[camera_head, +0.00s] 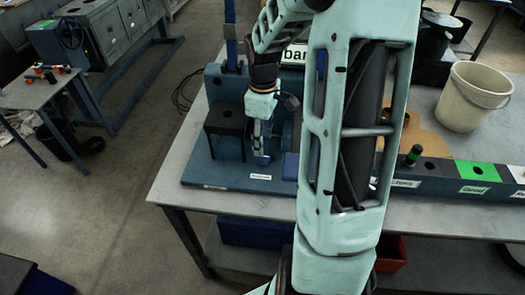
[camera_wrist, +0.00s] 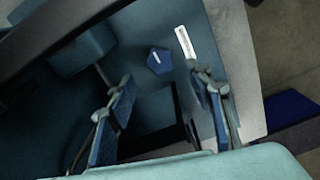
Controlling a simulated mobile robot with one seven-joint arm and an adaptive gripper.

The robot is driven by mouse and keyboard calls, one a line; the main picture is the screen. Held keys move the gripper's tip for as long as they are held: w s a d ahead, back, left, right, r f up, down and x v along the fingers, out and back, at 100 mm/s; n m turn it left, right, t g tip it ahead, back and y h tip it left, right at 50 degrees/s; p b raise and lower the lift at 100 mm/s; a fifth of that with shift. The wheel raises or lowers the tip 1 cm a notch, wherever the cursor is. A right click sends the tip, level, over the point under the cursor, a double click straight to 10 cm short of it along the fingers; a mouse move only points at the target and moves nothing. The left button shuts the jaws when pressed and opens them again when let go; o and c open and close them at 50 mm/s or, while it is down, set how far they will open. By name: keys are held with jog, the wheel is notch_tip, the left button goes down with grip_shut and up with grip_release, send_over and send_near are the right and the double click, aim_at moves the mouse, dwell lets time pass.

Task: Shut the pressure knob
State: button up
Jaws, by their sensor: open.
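The pressure knob appears to be the small blue angular knob (camera_wrist: 159,61) with a white line on its face, in the wrist view. It sits on the blue-grey base of the test stand (camera_head: 222,178). My gripper (camera_wrist: 160,78) is open, with one blue-padded finger to the left of the knob and one to the right. The gap between the fingers looks empty, and I cannot tell the remaining distance to the knob. In the head view my gripper (camera_head: 262,140) points down over the stand; the knob cannot be made out clearly there.
A dark block (camera_head: 227,120) stands left of my gripper on the stand. A white label strip (camera_wrist: 186,42) lies right of the knob. A cream bucket (camera_head: 473,97) and a long bin rail (camera_head: 440,178) with a green-topped part (camera_head: 413,155) are to the right.

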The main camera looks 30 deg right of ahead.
aim_at(263, 160)
notch_tip(263, 160, down, 6)
jog(key=shift+f, duration=0.1)
jog(key=shift+c, duration=0.3)
jog(key=c, duration=1.1)
